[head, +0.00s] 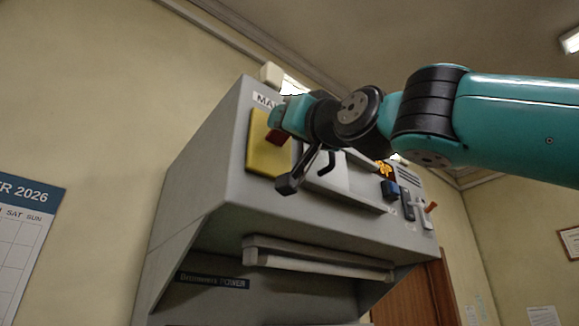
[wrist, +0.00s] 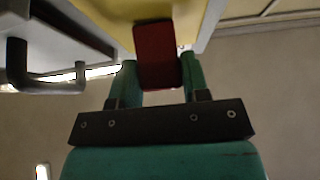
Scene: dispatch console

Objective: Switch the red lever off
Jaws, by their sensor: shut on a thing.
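The red lever (head: 275,137) sticks out from a yellow plate (head: 268,160) on the left of the grey console's front, under a partly hidden label starting "MA". In the wrist view the lever (wrist: 157,55) is a dark red block between the two teal fingers, in front of the yellow plate (wrist: 115,12). My gripper (head: 279,122) is at the lever in the head view, and the wrist view shows its fingers (wrist: 158,82) closed on the lever's sides. My arm hides part of the console front. Which switch position the lever is in, I cannot tell.
Right of the yellow plate is a dark hooked handle (head: 328,164), close to my wrist. Further right are a blue switch (head: 389,189) and a small orange-red lever (head: 431,207). A long grey bar (head: 315,262) juts out below.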

